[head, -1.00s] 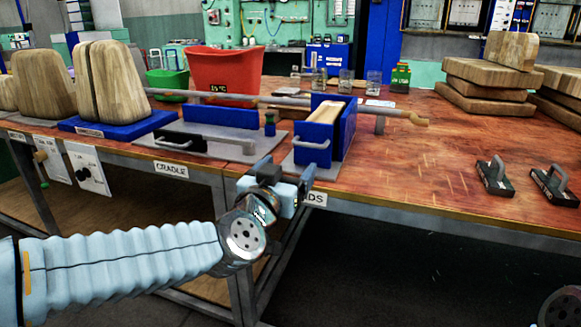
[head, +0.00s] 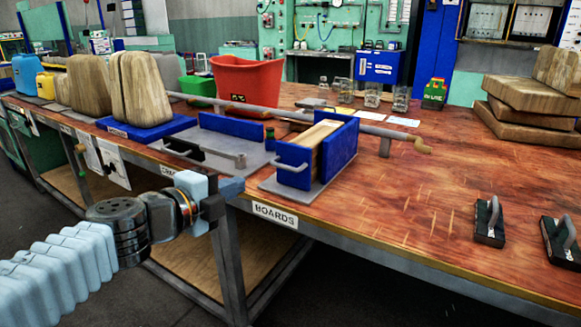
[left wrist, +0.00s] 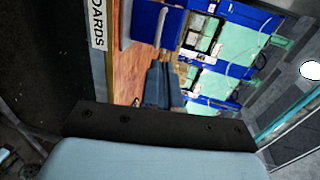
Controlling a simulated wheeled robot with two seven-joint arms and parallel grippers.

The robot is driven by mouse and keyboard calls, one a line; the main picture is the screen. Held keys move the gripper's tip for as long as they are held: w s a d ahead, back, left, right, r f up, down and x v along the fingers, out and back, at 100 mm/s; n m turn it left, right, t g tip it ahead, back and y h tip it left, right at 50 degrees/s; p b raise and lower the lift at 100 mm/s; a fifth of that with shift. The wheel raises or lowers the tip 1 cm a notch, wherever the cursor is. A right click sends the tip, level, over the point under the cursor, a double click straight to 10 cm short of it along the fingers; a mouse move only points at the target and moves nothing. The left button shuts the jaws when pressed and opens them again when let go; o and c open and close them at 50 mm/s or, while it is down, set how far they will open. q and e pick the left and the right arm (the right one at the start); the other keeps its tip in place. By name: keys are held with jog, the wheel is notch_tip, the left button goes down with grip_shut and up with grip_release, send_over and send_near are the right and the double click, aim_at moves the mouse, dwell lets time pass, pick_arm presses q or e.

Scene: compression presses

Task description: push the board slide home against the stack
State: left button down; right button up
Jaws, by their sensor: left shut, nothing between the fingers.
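The board slide (head: 293,166) is a blue block with a pale bar handle on its front, on a grey plate by the table's front edge. The stack of pale wooden boards (head: 318,136) stands between it and a taller blue wall (head: 340,148). I cannot tell whether slide and stack touch. My left gripper (head: 226,192) is shut and empty, in front of the table edge, left of the slide and apart from it. In the left wrist view its fingers (left wrist: 163,86) are together, with blue parts (left wrist: 152,22) beyond. My right gripper is not in view.
A cradle plate (head: 225,155) with a black handle lies left of the slide. A long rod (head: 385,131) runs behind. Two black handled blocks (head: 490,222) and (head: 560,240) sit at right. A red bucket (head: 247,88) stands behind.

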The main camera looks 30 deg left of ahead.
pick_arm(q)
jog(key=w, duration=0.1)
send_near(282, 167)
jog(key=b+x, duration=0.2)
jog(key=x, duration=0.5)
jog(key=shift+s, duration=0.1)
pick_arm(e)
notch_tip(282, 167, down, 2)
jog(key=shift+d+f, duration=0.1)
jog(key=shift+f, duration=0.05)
